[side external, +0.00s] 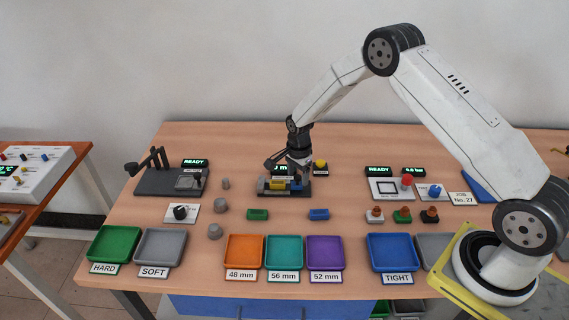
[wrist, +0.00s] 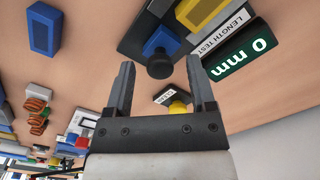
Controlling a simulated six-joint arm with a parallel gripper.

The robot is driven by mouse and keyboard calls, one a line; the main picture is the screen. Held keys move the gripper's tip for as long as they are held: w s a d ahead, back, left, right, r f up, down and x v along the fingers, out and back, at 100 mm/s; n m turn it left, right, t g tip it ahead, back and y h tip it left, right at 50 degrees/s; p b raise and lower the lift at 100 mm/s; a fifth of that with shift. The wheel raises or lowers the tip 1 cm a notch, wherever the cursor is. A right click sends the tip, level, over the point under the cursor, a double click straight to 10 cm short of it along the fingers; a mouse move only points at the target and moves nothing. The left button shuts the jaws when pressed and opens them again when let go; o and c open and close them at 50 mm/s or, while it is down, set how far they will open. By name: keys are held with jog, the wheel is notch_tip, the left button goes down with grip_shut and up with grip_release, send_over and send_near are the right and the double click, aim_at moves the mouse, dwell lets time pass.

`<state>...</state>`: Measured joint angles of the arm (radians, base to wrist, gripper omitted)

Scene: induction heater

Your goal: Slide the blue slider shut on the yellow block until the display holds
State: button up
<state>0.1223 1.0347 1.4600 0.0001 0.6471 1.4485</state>
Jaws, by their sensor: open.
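The length tester (side external: 290,193) stands on the table below my gripper, and its dark base also shows in the wrist view (wrist: 135,42). The yellow block (side external: 277,184) lies on it and is cut off at the top of the wrist view (wrist: 200,10). The blue slider (wrist: 161,40) with its black knob (wrist: 160,66) appears between my open fingertips in the wrist view, with room on both sides. My gripper (wrist: 160,62) is empty. The display (wrist: 241,58) reads 0 mm. In the side view my gripper (side external: 299,168) partly hides the display and slider.
A yellow button (wrist: 178,108) stands beside the tester. Loose green (side external: 258,214) and blue (side external: 319,214) blocks lie in front. Several trays line the front edge, including an orange one (side external: 244,250).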

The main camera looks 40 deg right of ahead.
aim_at(284, 182)
jog(key=c, duration=0.9)
jog(key=shift+w+a, duration=1.15)
jog(key=shift+w+a+r, duration=0.1)
jog(key=shift+w+a, duration=0.25)
jog(key=shift+w, duration=0.1)
jog(key=o, duration=0.8)
jog(key=shift+o, duration=0.5)
jog(key=shift+s, duration=0.1)
jog(key=shift+r, duration=0.1)
notch_tip(284, 182, up, 8)
jog(key=shift+f, duration=0.2)
